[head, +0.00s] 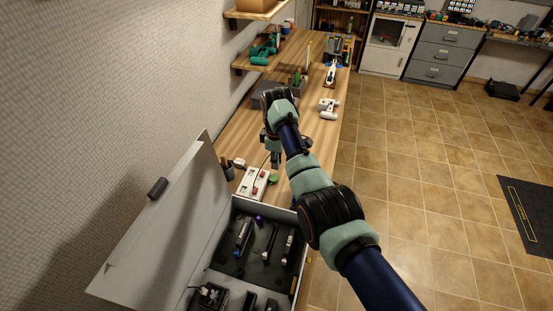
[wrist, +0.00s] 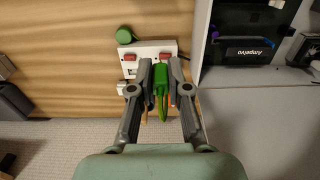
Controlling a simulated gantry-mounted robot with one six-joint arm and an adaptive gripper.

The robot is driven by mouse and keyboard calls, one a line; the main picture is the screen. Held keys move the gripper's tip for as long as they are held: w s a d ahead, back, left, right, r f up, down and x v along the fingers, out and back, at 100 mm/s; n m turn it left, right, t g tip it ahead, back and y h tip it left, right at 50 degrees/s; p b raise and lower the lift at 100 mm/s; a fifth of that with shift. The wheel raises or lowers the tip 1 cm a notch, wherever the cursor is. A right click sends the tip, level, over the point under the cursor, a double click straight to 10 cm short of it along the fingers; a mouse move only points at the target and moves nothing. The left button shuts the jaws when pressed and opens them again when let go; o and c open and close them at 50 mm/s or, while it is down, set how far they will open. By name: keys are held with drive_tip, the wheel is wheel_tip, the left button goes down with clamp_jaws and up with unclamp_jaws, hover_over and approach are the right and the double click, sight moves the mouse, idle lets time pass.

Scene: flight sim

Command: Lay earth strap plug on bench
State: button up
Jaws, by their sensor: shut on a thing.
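My gripper (wrist: 160,68) is shut on a green plug, which I take to be the earth strap plug (wrist: 160,80). In the wrist view the plug lies between the two fingertips, with a yellow-green strap end (wrist: 162,112) behind it. A white socket panel with red switches (wrist: 152,48) is just beyond the fingertips; I cannot tell whether the plug touches it. In the head view my gripper (head: 272,152) is over the wooden bench (head: 233,134), near the panel (head: 251,184). The arm hides part of the gripper there.
A round green item (wrist: 125,35) lies beside the panel. An open case (head: 232,262) with dark tools stands at the near end, its lid (head: 165,225) raised on the left. A dark cup (head: 227,170) stands by the wall. A white controller-like item (head: 328,107) lies farther along.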

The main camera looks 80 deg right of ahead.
drive_tip(key=shift+f+b, duration=7.25)
drive_tip(key=shift+f, duration=3.25)
drive_tip(key=o, duration=0.8)
drive_tip(key=shift+o, duration=0.2)
wheel_tip(320, 180, up, 12)
